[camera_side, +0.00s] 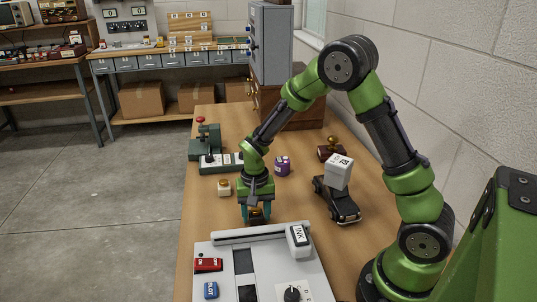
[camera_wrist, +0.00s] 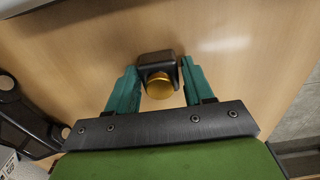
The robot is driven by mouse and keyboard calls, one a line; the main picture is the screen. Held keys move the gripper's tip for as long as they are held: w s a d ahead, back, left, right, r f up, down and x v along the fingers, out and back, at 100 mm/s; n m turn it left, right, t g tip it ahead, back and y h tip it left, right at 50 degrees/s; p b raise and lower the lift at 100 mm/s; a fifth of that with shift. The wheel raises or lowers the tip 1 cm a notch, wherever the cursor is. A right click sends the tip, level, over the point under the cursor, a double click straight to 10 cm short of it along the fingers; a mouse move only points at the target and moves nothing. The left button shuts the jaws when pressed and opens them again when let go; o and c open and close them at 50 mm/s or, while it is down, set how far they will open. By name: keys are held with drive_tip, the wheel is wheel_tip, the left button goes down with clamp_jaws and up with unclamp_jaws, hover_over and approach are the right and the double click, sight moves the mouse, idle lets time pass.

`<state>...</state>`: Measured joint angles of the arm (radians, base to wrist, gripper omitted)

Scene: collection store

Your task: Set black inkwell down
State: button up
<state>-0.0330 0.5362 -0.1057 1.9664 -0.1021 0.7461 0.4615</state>
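The black inkwell (camera_wrist: 156,63) is a small dark block-shaped bottle with a gold cap (camera_wrist: 159,86). In the wrist view it sits between the two teal fingers of my gripper (camera_wrist: 159,72), close against both of them. In the side view my gripper (camera_side: 255,213) points down with its fingers around the inkwell (camera_side: 257,217), low over the wooden table (camera_side: 215,130), behind the grey panel. The fingers partly hide the inkwell there, and I cannot tell whether its base touches the table.
The grey control panel (camera_side: 215,250) stands in front of my gripper. A small cream-capped jar (camera_side: 224,188) is to the left, a purple bottle (camera_side: 282,166) behind, and a black toy car (camera_side: 340,205) with a white box (camera_side: 338,172) to the right. A green machine (camera_side: 205,145) stands farther back.

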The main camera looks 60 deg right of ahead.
drive_tip(key=shift+o, duration=1)
wheel_tip(320, 180, up, 12)
drive_tip(key=s+a+r+n+t+y, duration=0.1)
drive_tip(key=s+a+r+n+t, duration=0.1)
drive_tip(key=s+r, duration=0.4)
drive_tip(key=s+a+r+n+t+y, duration=0.1)
drive_tip(key=s+a+r+n+t, duration=0.2)
drive_tip(key=s, duration=0.6)
wheel_tip(320, 180, up, 3)
drive_tip(key=shift+s+a+f+t, duration=0.15)
drive_tip(key=shift+s+a+t, duration=0.05)
drive_tip(key=shift+t, duration=0.9)
drive_tip(key=shift+o, duration=0.2)
